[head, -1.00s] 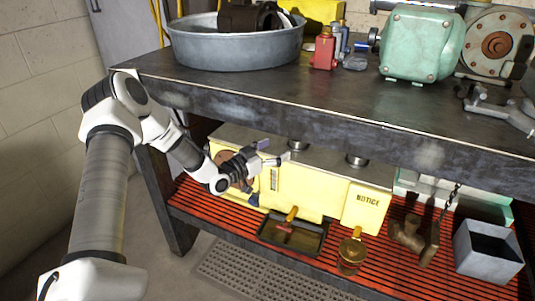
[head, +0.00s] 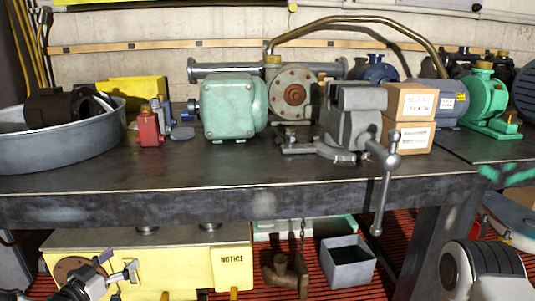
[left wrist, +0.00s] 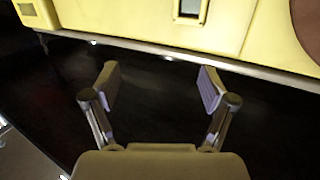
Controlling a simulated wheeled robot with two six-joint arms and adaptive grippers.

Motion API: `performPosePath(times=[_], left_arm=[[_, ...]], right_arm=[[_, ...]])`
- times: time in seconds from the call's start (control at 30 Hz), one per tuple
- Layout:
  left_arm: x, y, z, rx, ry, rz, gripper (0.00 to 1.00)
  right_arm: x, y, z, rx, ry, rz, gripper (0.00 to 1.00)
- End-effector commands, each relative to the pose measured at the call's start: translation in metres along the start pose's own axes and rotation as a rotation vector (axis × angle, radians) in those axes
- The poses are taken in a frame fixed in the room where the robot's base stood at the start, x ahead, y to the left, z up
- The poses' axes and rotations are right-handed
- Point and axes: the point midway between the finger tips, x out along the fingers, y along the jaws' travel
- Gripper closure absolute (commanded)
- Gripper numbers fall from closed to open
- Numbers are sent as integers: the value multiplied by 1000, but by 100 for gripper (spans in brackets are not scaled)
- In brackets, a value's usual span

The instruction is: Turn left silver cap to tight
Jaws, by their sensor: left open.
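The yellow tank (head: 180,262) stands on the shelf under the workbench, with two silver caps on its top. The left silver cap (head: 147,230) is just below the bench edge, and the right silver cap (head: 210,226) sits to its right. I cannot tell how tight either is. My left gripper (head: 122,268) is open and empty in front of the tank, below and left of the left cap. The left wrist view shows its spread fingers (left wrist: 156,82) with the tank's yellow face (left wrist: 140,15) beyond; no cap shows there.
The bench's thick front edge (head: 310,200) overhangs the caps closely. A grey open box (head: 347,262) and a rusty fitting (head: 285,270) are right of the tank. A vise (head: 355,120), a green motor (head: 228,105) and a metal tub (head: 60,145) crowd the bench top.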

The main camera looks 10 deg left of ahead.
Motion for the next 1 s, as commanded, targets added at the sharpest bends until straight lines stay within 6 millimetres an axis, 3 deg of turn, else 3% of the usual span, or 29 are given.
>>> performPosePath(times=[0.13,0.23,0.3,0.4,0.53,0.67,0.8,0.83,0.9,1.0], left_arm=[[11,92,65,43,-219,180,17],[-6,160,125,12,-436,258,17],[-30,201,165,-19,-597,287,17],[-74,245,210,-57,-813,290,17],[-135,280,248,-87,-1057,251,17],[-199,295,266,-110,-1277,150,17],[-264,281,264,-204,-1485,-127,17],[-267,277,259,-245,-1502,-189,17],[-267,277,222,-237,-1492,-172,17],[-269,276,191,-236,-1491,-170,17]], right_arm=[[0,0,0,0,0,0,100],[0,0,0,0,0,0,100],[0,0,0,0,0,0,100],[0,0,0,0,0,0,100],[0,0,0,0,0,0,100],[0,0,0,0,0,0,100],[0,0,0,0,0,0,100],[-5,0,0,0,0,0,100],[-43,0,1,0,-1,0,100],[-74,-1,-1,0,1,0,100]])
